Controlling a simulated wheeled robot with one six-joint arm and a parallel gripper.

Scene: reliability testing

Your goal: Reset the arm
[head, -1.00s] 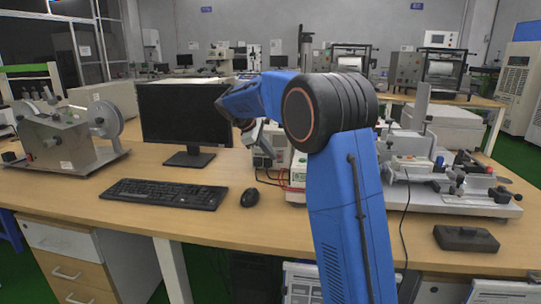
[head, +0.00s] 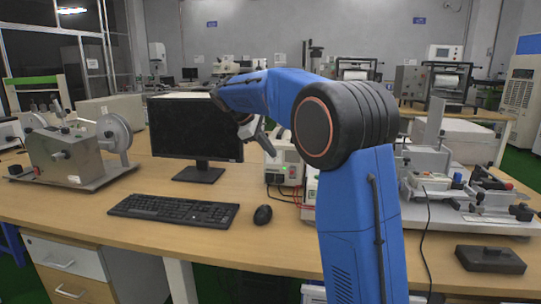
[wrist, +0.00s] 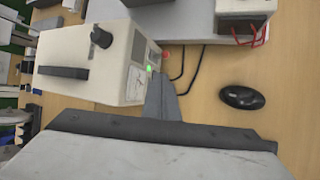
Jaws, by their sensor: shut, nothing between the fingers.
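My blue arm (head: 362,225) rises in front of the desk and bends at a large black elbow joint. Its forearm reaches left and away over the desk. My gripper (head: 268,148) hangs at the forearm's end, in front of the white instrument and to the right of the monitor. In the wrist view my gripper (wrist: 160,90) has its grey fingers together with nothing between them. They point toward a white instrument box (wrist: 95,62) with a dial and a green light. Whether the fingertips touch the box is not clear.
The wooden desk (head: 90,215) holds a monitor (head: 195,128), a keyboard (head: 172,209), a mouse (head: 262,215) and a reel machine (head: 75,155) at left. A bench device (head: 465,205) and a black box (head: 490,260) stand at right. Cables lie near the mouse.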

